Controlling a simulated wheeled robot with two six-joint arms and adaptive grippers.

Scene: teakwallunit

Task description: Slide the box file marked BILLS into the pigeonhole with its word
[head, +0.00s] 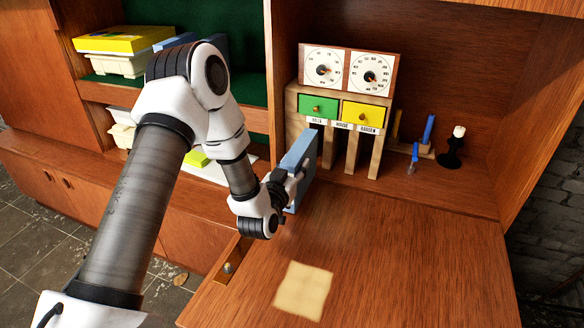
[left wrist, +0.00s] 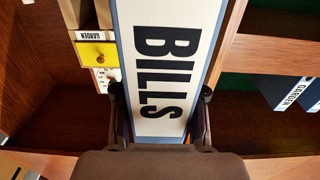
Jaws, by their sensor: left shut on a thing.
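The blue box file (head: 301,153) stands upright in the head view, in front of the left part of the wooden pigeonhole unit (head: 353,150). In the left wrist view its white spine (left wrist: 165,25) reads BILLS. My left gripper (head: 288,186) is shut on the file, with a finger on each side of the spine's near end. The unit carries small labels above its openings; the left label (head: 317,121) appears to read BILLS, then HOUSE (head: 342,126) and GARDEN (head: 369,130). The file partly hides the left opening, and I cannot tell whether its far end is inside. My right gripper is not in view.
A green drawer (head: 318,106) and a yellow drawer (head: 363,115) sit above the openings, with two dials on top. A black candlestick (head: 452,150) and blue-handled items stand to the right. A pale square (head: 303,290) lies on the otherwise clear desk flap (head: 400,250).

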